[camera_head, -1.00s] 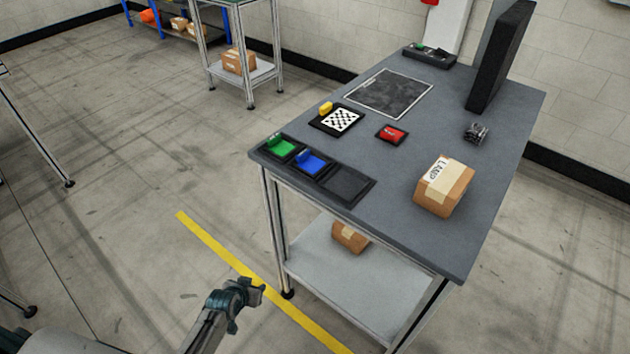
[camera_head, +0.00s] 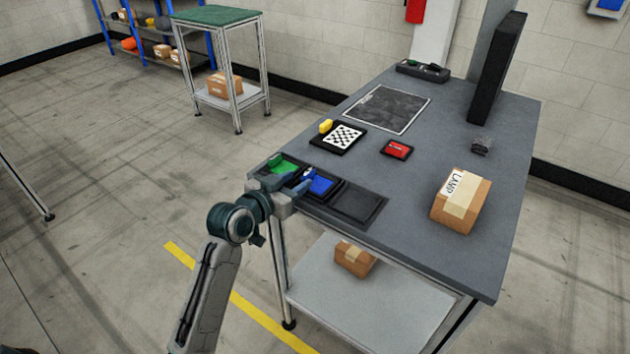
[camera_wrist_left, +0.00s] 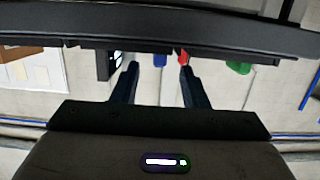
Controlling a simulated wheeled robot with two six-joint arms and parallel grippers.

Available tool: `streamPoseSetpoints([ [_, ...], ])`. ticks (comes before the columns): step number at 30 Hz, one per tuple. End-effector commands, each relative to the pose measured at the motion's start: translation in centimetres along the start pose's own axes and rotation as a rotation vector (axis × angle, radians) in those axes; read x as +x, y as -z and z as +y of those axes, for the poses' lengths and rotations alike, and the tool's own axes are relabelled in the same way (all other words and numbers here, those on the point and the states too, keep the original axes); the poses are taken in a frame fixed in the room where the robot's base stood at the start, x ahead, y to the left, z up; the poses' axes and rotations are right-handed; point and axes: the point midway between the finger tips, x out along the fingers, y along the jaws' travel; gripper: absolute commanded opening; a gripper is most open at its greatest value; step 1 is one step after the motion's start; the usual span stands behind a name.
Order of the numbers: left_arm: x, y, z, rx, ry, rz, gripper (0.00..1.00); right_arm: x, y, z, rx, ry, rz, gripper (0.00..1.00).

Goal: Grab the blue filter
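The blue filter (camera_head: 321,185) lies in the middle bay of a black three-bay tray (camera_head: 383,205) at the table's near left edge. A green filter (camera_head: 283,166) lies in the bay to its left; the right bay is empty. My left gripper (camera_head: 299,187) is at the tray's front edge, beside the blue filter and partly covering its left side. In the left wrist view, its two fingers (camera_wrist_left: 160,82) stand apart with nothing gripped. A small blue part (camera_wrist_left: 160,60) shows beyond and between them, and a green one (camera_wrist_left: 238,67) to the right. My right gripper is not in view.
The grey table (camera_head: 440,115) also carries a red block (camera_head: 397,149), a checkered board (camera_head: 346,137) with a yellow piece (camera_head: 325,126), a LAMP box (camera_head: 462,201) and a black upright panel (camera_head: 497,68). A lower shelf (camera_head: 370,300) holds another box (camera_head: 354,259).

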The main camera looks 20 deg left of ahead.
Motion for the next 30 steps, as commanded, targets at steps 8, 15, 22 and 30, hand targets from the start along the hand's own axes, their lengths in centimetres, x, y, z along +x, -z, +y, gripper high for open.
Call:
streamPoseSetpoints([
  [8,2.9,0.4,0.0,-0.003,0.000,-0.001,0.40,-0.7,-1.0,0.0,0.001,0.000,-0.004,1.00],
  [15,5.6,0.1,0.0,-0.001,0.001,-0.001,0.40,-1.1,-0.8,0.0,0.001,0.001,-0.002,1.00],
  [22,5.7,0.0,0.0,0.000,0.001,-0.001,0.40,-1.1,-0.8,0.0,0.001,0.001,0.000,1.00],
  [30,5.7,0.0,0.0,0.000,0.001,-0.001,0.00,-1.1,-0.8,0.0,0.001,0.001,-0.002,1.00],
])
